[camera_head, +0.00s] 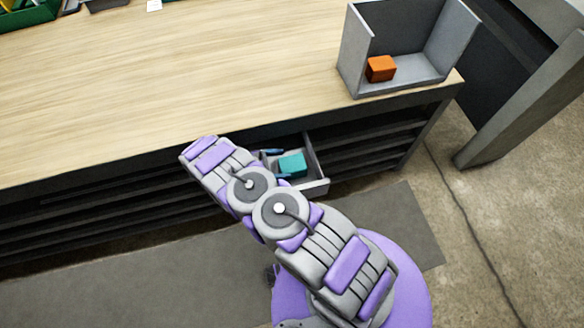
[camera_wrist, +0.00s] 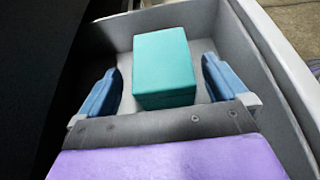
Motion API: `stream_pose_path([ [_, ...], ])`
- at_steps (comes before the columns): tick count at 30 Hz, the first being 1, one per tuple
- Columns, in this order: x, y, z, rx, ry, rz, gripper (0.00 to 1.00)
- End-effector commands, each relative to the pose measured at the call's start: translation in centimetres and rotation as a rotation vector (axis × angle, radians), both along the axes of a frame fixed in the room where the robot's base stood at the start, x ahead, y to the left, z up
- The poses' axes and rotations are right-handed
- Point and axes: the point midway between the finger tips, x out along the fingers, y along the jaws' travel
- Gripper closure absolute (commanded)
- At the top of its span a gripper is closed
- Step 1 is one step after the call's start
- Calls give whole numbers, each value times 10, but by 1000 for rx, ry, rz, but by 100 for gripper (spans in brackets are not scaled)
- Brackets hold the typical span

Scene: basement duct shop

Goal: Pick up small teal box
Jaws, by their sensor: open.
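The small teal box (camera_head: 292,164) lies in an open grey drawer (camera_head: 318,186) below the workbench top. In the wrist view the teal box (camera_wrist: 164,68) sits on the drawer floor, between and slightly beyond the two blue fingertips of my gripper (camera_wrist: 162,84). My gripper is open, with one finger on each side of the box and visible gaps to both. The drawer's walls (camera_wrist: 262,50) stand around the box and the fingers. In the head view my arm hides most of the gripper and part of the drawer.
An orange block (camera_head: 380,68) sits in an open grey bin (camera_head: 425,72) at the right end of the wooden workbench (camera_head: 180,80). A green tray (camera_head: 30,14) stands at the back left. Dark shelves (camera_head: 100,210) lie under the bench. The middle of the benchtop is clear.

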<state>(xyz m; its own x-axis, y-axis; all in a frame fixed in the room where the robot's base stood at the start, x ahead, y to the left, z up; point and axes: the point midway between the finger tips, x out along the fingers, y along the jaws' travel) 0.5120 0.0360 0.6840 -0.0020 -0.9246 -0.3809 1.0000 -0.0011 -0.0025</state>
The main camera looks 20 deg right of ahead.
Motion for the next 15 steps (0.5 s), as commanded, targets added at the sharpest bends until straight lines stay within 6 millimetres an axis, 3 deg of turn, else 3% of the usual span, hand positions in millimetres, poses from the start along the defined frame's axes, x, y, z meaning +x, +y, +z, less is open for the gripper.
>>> stream_pose_path([
  [15, 0, -46, -22, 1, -3, 2, 0],
])
